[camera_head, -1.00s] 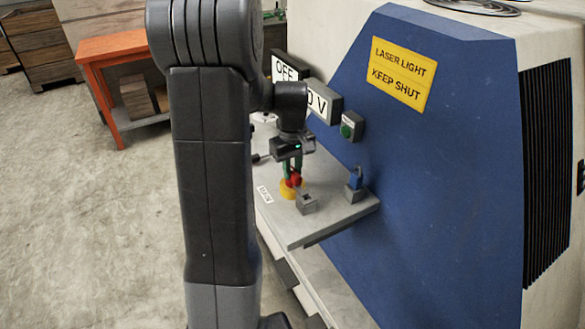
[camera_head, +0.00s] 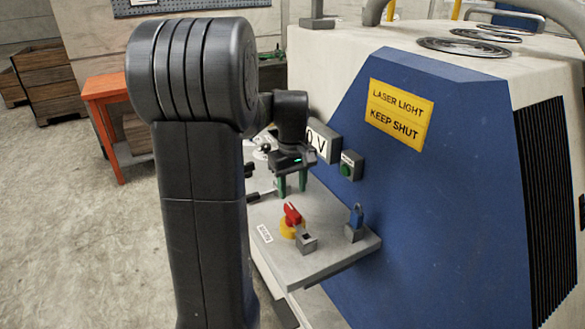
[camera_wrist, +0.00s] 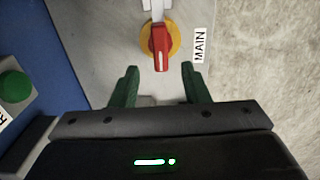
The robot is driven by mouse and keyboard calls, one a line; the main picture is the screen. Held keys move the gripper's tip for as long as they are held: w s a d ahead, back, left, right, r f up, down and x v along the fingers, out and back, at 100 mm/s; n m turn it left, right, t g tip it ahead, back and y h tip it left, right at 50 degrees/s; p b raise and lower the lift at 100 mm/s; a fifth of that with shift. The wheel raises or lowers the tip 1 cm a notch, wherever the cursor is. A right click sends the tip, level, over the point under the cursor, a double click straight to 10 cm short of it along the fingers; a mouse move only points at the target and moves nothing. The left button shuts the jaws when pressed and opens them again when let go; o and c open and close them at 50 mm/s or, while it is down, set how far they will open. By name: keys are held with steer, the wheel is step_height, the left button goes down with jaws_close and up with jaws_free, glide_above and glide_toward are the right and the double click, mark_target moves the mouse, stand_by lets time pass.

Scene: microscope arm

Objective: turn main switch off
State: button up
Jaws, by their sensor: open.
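The main switch is a red handle (camera_head: 292,214) on a yellow round base (camera_head: 287,230), on the grey shelf panel (camera_head: 330,256). In the wrist view the red handle (camera_wrist: 160,48) and yellow base (camera_wrist: 174,38) lie ahead of the fingertips, beside a "MAIN" label (camera_wrist: 200,45). My gripper (camera_head: 291,188) is open and empty, raised above the panel and apart from the handle. In the wrist view its two green fingers (camera_wrist: 160,78) stand apart, with the handle's end seen between and beyond their tips.
A grey block (camera_head: 306,242) stands right beside the switch. A blue padlock (camera_head: 356,216) sits on another block to the right. A green button box (camera_head: 350,166) and a "0 V" display (camera_head: 323,142) are on the blue cabinet wall (camera_head: 440,220) behind.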

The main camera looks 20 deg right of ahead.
mark_target(292, 209)
step_height(292, 209, up, 7)
steer(key=shift+f, duration=0.15)
steer(key=shift+f, duration=0.1)
stand_by(0.4)
step_height(292, 209, down, 14)
steer(key=shift+r, duration=0.15)
stand_by(0.4)
steer(key=shift+r, duration=0.1)
